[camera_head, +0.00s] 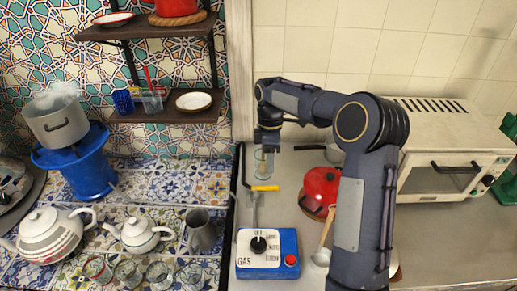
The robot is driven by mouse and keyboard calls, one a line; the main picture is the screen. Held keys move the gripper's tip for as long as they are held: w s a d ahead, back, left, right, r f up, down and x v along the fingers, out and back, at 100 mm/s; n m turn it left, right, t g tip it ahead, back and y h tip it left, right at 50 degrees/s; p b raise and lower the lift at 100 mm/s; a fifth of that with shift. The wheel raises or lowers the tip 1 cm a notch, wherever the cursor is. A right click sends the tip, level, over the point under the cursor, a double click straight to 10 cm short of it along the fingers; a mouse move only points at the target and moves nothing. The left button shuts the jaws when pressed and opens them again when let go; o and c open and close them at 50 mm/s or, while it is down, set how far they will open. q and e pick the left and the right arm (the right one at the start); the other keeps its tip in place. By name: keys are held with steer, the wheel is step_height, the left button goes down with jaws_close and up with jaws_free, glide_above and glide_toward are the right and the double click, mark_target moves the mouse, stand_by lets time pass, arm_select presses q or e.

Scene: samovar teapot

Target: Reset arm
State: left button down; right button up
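My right gripper (268,150) points down near the wall, at the left end of the grey counter. Its dark fingers are too small to tell whether they are open or shut. A clear glass-like object (262,164) shows at or just below the fingertips; I cannot tell if they touch it. Below it is a gas pipe with a yellow handle (265,188). My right arm comes in from the lower right, across the counter. My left gripper is not in view.
A blue gas control box (267,254) stands at the front of the counter.

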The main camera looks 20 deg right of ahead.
steer(key=s+a+r+m+t+y, duration=0.1)
steer(key=s+a+r+m+t, duration=0.2)
steer(key=s+r+m, duration=0.55)
steer(key=s+a+f+m+t+y, duration=0.1)
steer(key=s+a+m+t, duration=0.1)
steer(key=s, duration=0.8)
steer(key=s+a+f+m+t, duration=0.2)
steer(key=s+a+m, duration=0.2)
steer(key=s, duration=0.6)
steer(key=shift+f+t+y, duration=0.2)
steer(key=shift+t+y, duration=0.2)
